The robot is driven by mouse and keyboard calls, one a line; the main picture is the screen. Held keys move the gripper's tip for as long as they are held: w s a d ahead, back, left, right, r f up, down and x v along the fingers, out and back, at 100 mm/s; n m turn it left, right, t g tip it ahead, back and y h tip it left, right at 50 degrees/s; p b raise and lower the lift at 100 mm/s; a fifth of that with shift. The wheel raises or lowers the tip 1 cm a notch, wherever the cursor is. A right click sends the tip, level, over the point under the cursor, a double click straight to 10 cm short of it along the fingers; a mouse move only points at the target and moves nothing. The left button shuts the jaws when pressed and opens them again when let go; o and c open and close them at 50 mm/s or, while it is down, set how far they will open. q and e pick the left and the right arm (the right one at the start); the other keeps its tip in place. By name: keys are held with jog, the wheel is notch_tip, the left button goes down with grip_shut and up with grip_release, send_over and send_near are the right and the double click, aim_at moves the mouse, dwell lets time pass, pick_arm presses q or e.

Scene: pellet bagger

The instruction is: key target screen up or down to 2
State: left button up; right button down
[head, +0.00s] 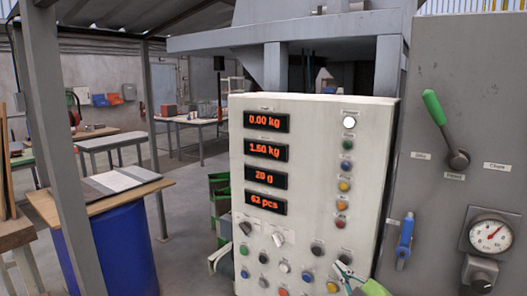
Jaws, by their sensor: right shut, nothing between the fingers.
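A pale control panel (310,185) stands in the middle of the head view. Its left side has a column of lit screens: 0.00 kg (266,122), what looks like 1.50 kg (266,151), 20 g (266,179) and 62 pcs (266,203). The labels above them are too small to read, so I cannot tell which one is the target screen. Several small keys and knobs fill the panel's bottom, among them a black key (317,248). My right gripper (342,267) is shut and empty at the panel's lower right; I cannot tell whether it touches a key. My left gripper is not in view.
A column of coloured buttons runs down the panel's right side, topped by a white one (349,122). A grey cabinet (470,80) at right carries a green-handled lever (445,130), a blue valve handle (405,238) and a gauge (491,236). A blue drum (125,250) stands at left.

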jog(key=s+a, duration=0.1)
jog(key=s+a+p, duration=0.1)
jog(key=s, duration=0.1)
jog(key=s+a, duration=0.1)
jog(key=s, duration=0.1)
jog(key=shift+a, duration=0.15)
dwell(1.7)
jog(key=w+d+m, duration=0.3)
jog(key=w+m, duration=0.2)
jog(key=m, duration=1.2)
jog(key=shift+d+g+p, duration=0.15)
jog(key=shift+g+p, duration=0.25)
jog(key=shift+w+d+f, duration=0.1)
jog(key=shift+w, duration=0.05)
dwell(0.8)
